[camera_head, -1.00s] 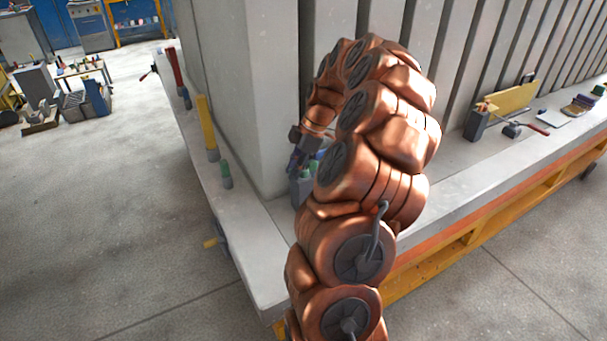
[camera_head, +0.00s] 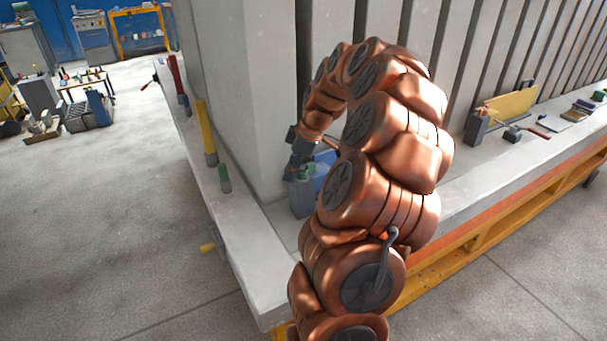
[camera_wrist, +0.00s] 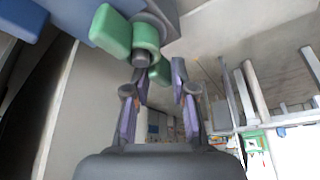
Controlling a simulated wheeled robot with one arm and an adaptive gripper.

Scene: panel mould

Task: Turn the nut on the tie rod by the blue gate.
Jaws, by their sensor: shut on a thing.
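The green nut (camera_wrist: 147,38) has rounded wings and sits around a grey rod end (camera_wrist: 140,59) in the wrist view. The tie rod's further length is hidden. The blue gate (camera_wrist: 88,14) shows at the upper left there, and beside my gripper in the head view (camera_head: 322,171). My gripper (camera_wrist: 160,75) has its two purple-grey fingers on either side of the nut's lower wing and is shut on it. In the head view my gripper (camera_head: 297,166) is at the foot of the tall grey panel, and green parts show just below it.
The grey panel mould (camera_head: 240,90) stands on a long pale ledge (camera_head: 262,262). A yellow peg (camera_head: 206,132), a green-tipped peg (camera_head: 225,178) and a red-handled tool (camera_head: 175,72) stand along the left edge.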

